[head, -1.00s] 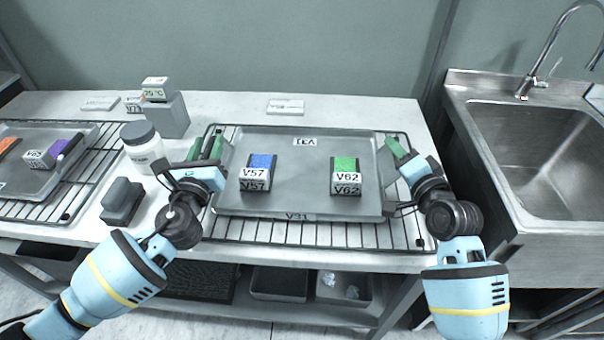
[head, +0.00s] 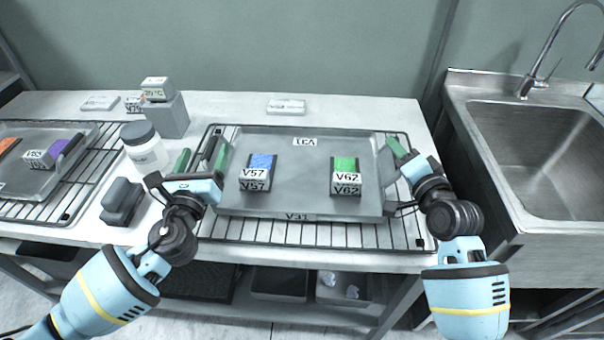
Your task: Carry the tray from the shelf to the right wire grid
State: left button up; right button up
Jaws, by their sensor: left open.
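The grey tray (head: 300,205), labelled V31, rests on the right wire grid (head: 330,235). It carries a blue-topped block (head: 258,172) labelled V57 and a green-topped block (head: 346,176) labelled V62. My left gripper (head: 199,158) is open at the tray's left edge, its green-padded fingers spread apart. My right gripper (head: 393,154) is at the tray's right edge, its fingers close together and seemingly closed on the rim. The contact there is partly hidden.
On the left, another wire grid (head: 82,190) bears a second tray (head: 30,187) with blocks. A white-labelled jar (head: 145,150) and a dark grey block (head: 122,201) stand close to my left gripper. A steel sink (head: 540,165) is at the right. The lower shelf holds bins.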

pick_arm(q)
jog(key=s, duration=0.6)
jog(key=s+f, duration=0.1)
jog(key=s, duration=0.2)
pick_arm(e)
jog(key=shift+r, duration=0.15)
jog(key=o, duration=0.8)
jog(key=shift+o, duration=0.2)
jog(key=shift+s+d, duration=0.2)
jog(key=shift+s, duration=0.4)
jog(key=v, duration=1)
jog(key=shift+s+d, duration=0.1)
jog(key=shift+s, duration=0.3)
